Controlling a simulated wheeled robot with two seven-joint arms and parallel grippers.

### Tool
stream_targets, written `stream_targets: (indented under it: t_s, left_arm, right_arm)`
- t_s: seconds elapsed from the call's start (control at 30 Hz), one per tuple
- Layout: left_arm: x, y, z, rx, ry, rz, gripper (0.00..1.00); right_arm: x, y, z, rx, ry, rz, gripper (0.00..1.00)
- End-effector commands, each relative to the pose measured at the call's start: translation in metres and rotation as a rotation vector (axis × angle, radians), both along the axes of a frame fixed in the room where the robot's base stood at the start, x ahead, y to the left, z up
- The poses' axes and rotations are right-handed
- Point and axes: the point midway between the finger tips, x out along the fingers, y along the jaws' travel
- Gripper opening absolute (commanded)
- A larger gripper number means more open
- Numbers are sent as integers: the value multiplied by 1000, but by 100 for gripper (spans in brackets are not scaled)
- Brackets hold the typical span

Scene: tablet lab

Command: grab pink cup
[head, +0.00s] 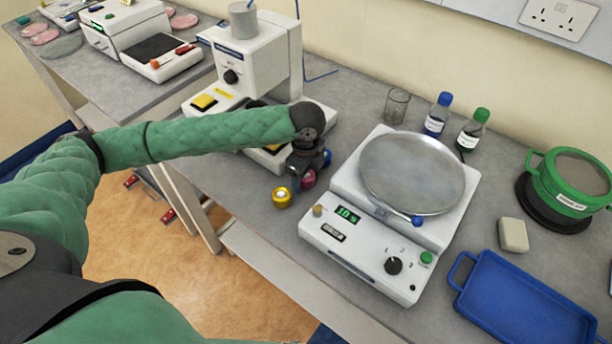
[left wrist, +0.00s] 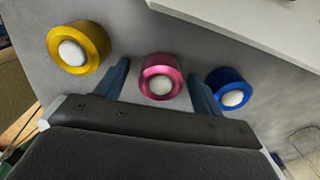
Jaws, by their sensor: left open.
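The pink cup (left wrist: 161,76) is a small round cup with a white round thing inside. In the left wrist view it stands between the two fingers of my left gripper (left wrist: 157,82), which is open, with a gap on both sides. In the head view the pink cup (head: 308,180) is partly hidden behind my left gripper (head: 306,170). A yellow cup (left wrist: 79,47) stands to its left and a blue cup (left wrist: 231,89) to its right, each with a white round thing inside. The yellow cup also shows in the head view (head: 282,198). My right gripper is not in view.
A white balance with a round metal pan (head: 412,172) stands right of the cups. A white machine (head: 255,60) stands behind my left arm. A blue tray (head: 525,305), a green pot (head: 570,183), bottles and a glass beaker (head: 396,106) are farther right. The bench's front edge is close.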

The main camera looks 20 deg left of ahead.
Motion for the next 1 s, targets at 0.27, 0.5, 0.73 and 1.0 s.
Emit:
stream_targets:
  t_s: [0.27, 0.5, 0.73, 1.0]
  left_arm:
    - [0, 0, -1, 0, -1, 0, 60]
    - [0, 0, -1, 0, -1, 0, 18]
    - [0, 0, 0, 0, -1, 0, 18]
    - [1, -1, 28, -1, -4, 0, 18]
  right_arm:
    - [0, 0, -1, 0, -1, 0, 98]
    - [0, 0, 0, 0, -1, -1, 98]
    - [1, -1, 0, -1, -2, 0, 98]
    - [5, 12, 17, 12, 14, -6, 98]
